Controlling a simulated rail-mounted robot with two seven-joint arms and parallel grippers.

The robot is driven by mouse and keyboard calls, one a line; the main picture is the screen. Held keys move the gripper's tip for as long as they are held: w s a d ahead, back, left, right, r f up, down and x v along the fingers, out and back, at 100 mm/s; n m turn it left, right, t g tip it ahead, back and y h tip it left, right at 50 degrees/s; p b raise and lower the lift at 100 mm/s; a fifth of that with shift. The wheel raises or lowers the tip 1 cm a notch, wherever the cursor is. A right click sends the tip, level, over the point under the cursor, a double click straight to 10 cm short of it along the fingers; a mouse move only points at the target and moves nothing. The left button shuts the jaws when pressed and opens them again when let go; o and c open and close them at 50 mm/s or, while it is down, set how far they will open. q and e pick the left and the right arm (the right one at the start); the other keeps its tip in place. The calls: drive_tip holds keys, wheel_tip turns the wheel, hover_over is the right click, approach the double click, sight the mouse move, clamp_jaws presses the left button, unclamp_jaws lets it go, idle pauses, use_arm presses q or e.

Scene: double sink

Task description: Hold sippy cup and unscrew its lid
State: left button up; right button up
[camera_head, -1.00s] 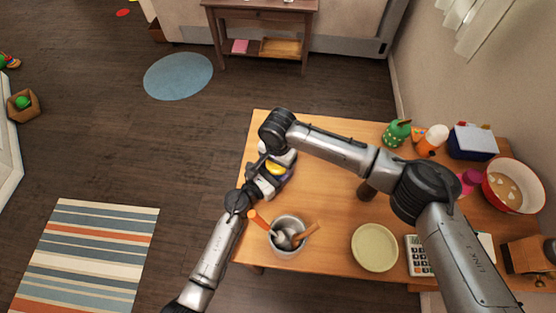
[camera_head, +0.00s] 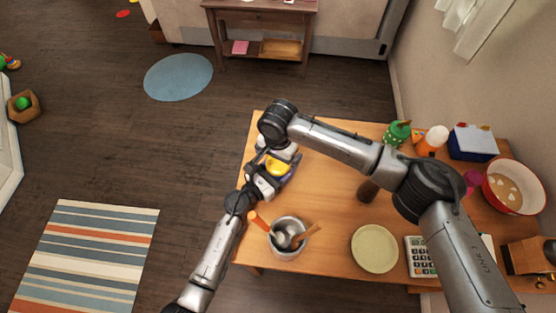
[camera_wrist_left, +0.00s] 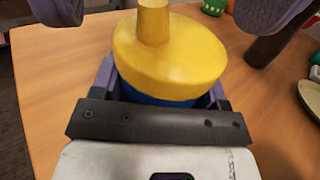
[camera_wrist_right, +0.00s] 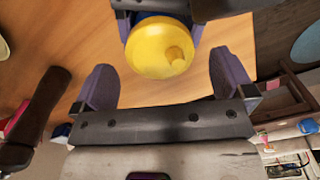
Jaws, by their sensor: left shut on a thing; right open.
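The sippy cup has a yellow lid with a spout (camera_wrist_left: 170,55) and a blue body (camera_wrist_left: 150,98), seen in the left wrist view. My left gripper (camera_wrist_left: 163,92) is shut on the cup's body, below the lid. In the head view the yellow lid (camera_head: 277,167) shows between my two grippers, near the table's left edge. My right gripper (camera_wrist_right: 168,88) is open, its two purple fingers apart. In the right wrist view the lid (camera_wrist_right: 158,48) lies beyond and between those fingers, apart from them. Most of the cup's body is hidden by my left gripper.
On the wooden table (camera_head: 325,190) stand a metal pot with utensils (camera_head: 287,252), a pale green plate (camera_head: 374,248), a calculator (camera_head: 420,256), a dark brown bottle-like thing (camera_head: 367,191) and a green container (camera_head: 397,134). A large bowl (camera_head: 508,200) is at the right.

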idle(0.3)
use_arm(q)
drive_tip(key=o, duration=1.8)
drive_tip(key=shift+a, duration=0.1)
drive_tip(key=v, duration=1.3)
drive_tip(key=shift+s+a, duration=0.2)
drive_tip(key=shift+s, duration=0.1)
